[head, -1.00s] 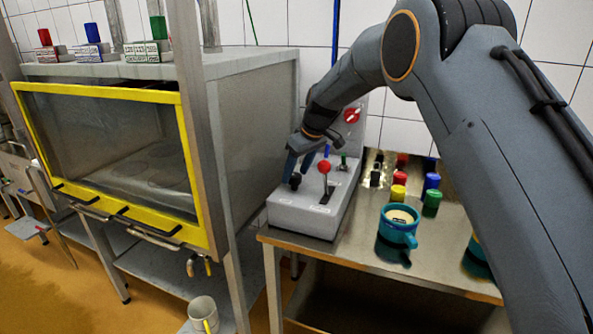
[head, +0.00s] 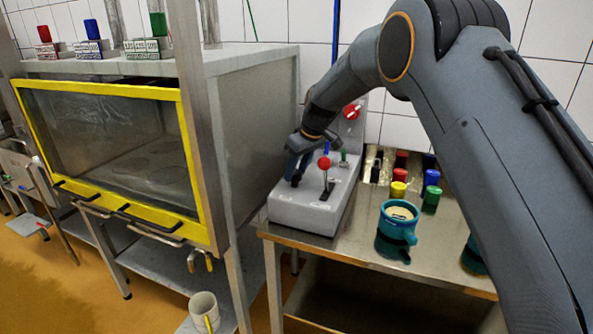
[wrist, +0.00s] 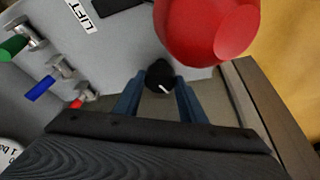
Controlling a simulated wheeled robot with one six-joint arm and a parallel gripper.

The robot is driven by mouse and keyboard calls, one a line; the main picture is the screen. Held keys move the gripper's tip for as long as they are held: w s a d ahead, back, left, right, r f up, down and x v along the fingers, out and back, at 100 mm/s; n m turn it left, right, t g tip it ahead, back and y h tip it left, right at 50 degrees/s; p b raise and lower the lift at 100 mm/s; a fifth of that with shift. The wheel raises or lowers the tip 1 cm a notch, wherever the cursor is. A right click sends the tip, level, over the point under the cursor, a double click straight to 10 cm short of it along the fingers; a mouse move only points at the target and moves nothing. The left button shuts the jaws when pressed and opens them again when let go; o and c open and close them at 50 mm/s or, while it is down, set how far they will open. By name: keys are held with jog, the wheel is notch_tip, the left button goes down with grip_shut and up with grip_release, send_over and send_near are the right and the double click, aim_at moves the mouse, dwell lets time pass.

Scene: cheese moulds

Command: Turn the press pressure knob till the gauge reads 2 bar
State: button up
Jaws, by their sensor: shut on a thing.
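The black pressure knob (wrist: 159,74) with a white pointer mark sits between my gripper's two blue fingers in the wrist view. My gripper (head: 297,170) is shut on it, at the left part of the grey press console (head: 300,212). In the head view the fingers hide most of the knob. The pointer slants down to the right in the wrist view. A white round edge with a partly cut-off "1 b" marking (wrist: 10,154) shows at the wrist view's lower left. It may be the gauge; its needle is not visible, so the reading cannot be told.
A red-ball lever (head: 324,163) stands close right of my gripper and looms in the wrist view (wrist: 205,30). Blue (wrist: 40,88) and green (wrist: 14,46) toggles are nearby. A teal mug (head: 396,222) and coloured caps stand on the steel table (head: 350,247).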

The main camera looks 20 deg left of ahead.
jog(key=m+t, duration=0.1)
jog(key=m, duration=0.2)
jog(key=m+h, duration=0.1)
jog(key=m, duration=0.2)
jog(key=shift+s+a+t+h, duration=0.2)
jog(key=shift+t+h, duration=0.1)
jog(key=shift+t, duration=0.1)
jog(key=m+h+b, duration=0.1)
jog(key=m, duration=0.3)
jog(key=shift+a+t, duration=0.15)
jog(key=shift+t, duration=0.15)
jog(key=shift+m+h+b, duration=0.7)
jog(key=shift+m+b, duration=0.1)
jog(key=shift+m, duration=0.6)
jog(key=o, duration=1)
jog(key=b+v, duration=0.2)
jog(key=v, duration=0.5)
jog(key=shift+s+r, duration=0.1)
jog(key=shift+r, duration=0.3)
